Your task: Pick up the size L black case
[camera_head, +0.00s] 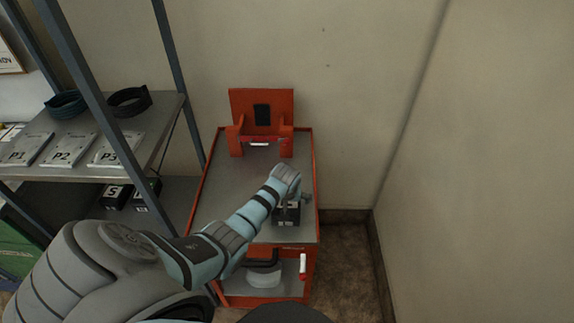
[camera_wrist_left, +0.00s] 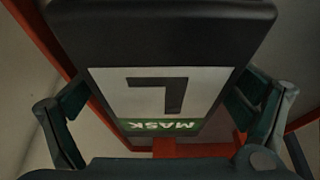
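The black size L case (camera_head: 287,216) is on or just above the grey top of the red cart, near its front right; I cannot tell which. In the left wrist view the case (camera_wrist_left: 160,35) fills the middle. Its white label shows an upside-down "L" and "MASK" on a green band. My left gripper (camera_head: 293,203) is at the case. In the left wrist view its fingers (camera_wrist_left: 160,118) lie on both sides of the case, close to its edges. Whether they press on it is not clear. My right gripper is not in view.
The red cart (camera_head: 213,205) has a red stand (camera_head: 262,112) at its back and a lower shelf with a pale object (camera_head: 264,276). Left is a metal rack with P1 to P3 packs (camera_head: 68,150), coiled hoses (camera_head: 128,100) and black cases (camera_head: 117,194). A wall stands right.

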